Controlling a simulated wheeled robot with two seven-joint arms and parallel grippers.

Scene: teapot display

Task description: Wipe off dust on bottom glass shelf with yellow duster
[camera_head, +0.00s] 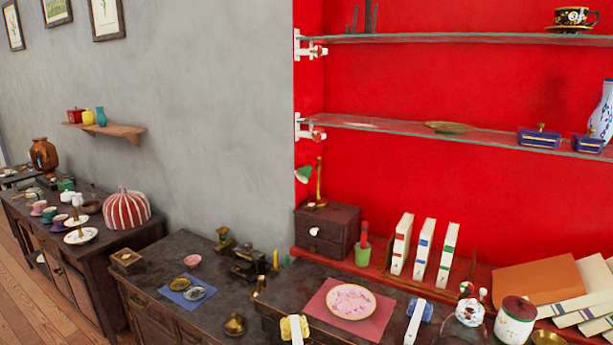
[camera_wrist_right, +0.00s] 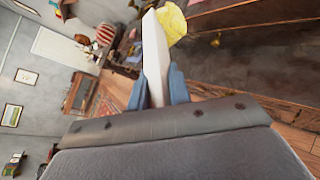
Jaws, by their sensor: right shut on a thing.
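My right gripper (camera_wrist_right: 155,88) shows its blue fingertips in the right wrist view, shut on the white handle (camera_wrist_right: 154,50) of the yellow duster (camera_wrist_right: 172,22). In the head view a yellow duster head with a white strip (camera_head: 295,328) shows at the bottom edge, well below the shelves; the gripper is out of that frame. The bottom glass shelf (camera_head: 480,135) runs along the red wall. It bears a flat greenish-gold dish (camera_head: 449,127), two blue boxes (camera_head: 539,138) and a blue-white vase (camera_head: 603,112). A faint pale patch (camera_head: 358,124) shows near its left end. My left gripper is not in view.
A second glass shelf (camera_head: 450,38) is above, with a black cup (camera_head: 572,19). Below are a dark drawer box (camera_head: 327,231), white books (camera_head: 423,250), a pink plate (camera_head: 350,301), jars (camera_head: 515,320) and a blue-headed item with a white handle (camera_head: 413,325). The shelf's left half is mostly clear.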

